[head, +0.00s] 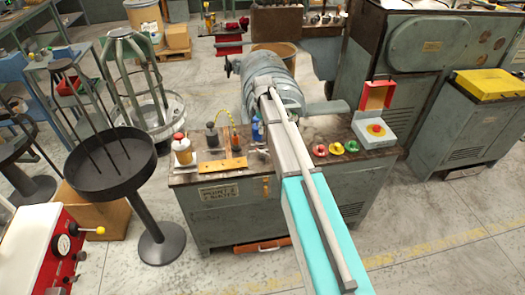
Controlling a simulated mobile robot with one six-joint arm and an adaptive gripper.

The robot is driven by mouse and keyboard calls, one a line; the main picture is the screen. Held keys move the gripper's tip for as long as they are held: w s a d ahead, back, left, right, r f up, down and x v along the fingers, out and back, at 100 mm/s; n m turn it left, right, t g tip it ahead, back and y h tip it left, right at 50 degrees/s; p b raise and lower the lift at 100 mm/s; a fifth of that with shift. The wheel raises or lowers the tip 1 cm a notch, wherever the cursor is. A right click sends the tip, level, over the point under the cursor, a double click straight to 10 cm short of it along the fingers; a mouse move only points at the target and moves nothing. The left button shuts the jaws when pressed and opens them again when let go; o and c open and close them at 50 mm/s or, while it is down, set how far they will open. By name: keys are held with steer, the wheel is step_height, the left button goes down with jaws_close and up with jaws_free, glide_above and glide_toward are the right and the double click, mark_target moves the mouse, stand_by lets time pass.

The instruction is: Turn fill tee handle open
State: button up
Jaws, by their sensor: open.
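I cannot tell for sure which part is the fill tee handle. The lever sticks out to the right of the panel, and the panel's left part is cut off by the frame edge. I see no gripper fingers in the head view, so my gripper's place relative to these parts does not show.
A black round tray stand (113,172) stands left. Bare floor (440,225) lies lower right.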

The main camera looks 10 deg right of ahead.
mark_target(263, 151)
steer(key=shift+f, duration=0.15)
step_height(263, 151, down, 14)
steer(key=b, duration=1.3)
steer(key=shift+r+b, duration=0.25)
steer(key=shift+b, duration=0.1)
jaws_close()
steer(key=shift+d, duration=0.1)
stand_by(0.3)
